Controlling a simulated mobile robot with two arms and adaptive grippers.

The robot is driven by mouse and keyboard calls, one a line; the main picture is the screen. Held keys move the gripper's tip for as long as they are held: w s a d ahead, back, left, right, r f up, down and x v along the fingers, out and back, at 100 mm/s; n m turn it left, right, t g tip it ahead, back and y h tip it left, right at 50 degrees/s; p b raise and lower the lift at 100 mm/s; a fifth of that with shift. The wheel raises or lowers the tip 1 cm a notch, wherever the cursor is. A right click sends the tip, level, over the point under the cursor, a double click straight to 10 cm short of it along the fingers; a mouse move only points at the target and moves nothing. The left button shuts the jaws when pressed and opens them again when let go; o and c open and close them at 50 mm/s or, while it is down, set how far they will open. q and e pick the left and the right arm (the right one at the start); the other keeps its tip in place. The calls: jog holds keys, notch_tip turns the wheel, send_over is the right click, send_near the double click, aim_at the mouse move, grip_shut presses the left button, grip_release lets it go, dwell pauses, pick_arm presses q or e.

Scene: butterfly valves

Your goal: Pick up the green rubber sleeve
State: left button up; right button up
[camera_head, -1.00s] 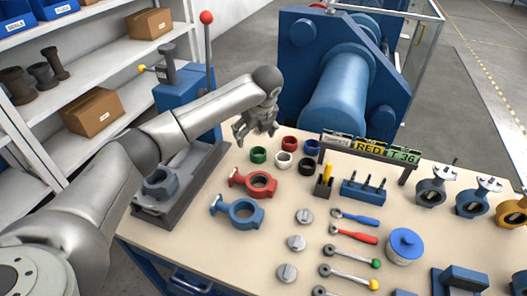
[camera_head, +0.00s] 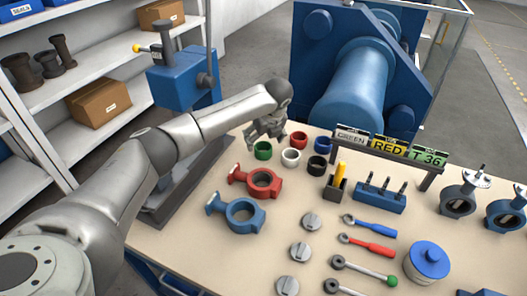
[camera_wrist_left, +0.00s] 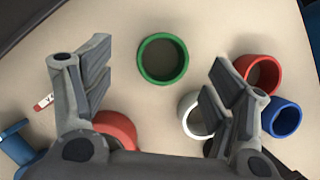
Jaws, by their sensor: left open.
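The green rubber sleeve (camera_head: 263,150) is a short ring standing on the workbench near its back edge. In the left wrist view the green sleeve (camera_wrist_left: 163,58) lies between and ahead of the two fingers, touching neither. My left gripper (camera_head: 264,138) is open and empty, above the sleeves and close to the green one; its spread fingers (camera_wrist_left: 160,85) show in the wrist view. My right gripper is not in view.
A white sleeve (camera_head: 291,157), a red sleeve (camera_head: 298,140), a blue sleeve (camera_head: 323,145) and a black sleeve (camera_head: 317,166) stand close to the right. Red (camera_head: 262,182) and blue (camera_head: 240,213) valve bodies lie in front. A sign rack (camera_head: 388,157) stands farther right.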

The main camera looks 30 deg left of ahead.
aim_at(263, 147)
pick_arm(q)
jog(key=shift+d+x, duration=0.15)
jog(key=shift+x, duration=1.35)
jog(key=shift+d+x, duration=0.1)
jog(key=shift+x, duration=1.4)
jog(key=shift+w, duration=0.15)
jog(key=shift+c, duration=0.4)
jog(key=c, duration=1)
jog(key=shift+r, duration=0.1)
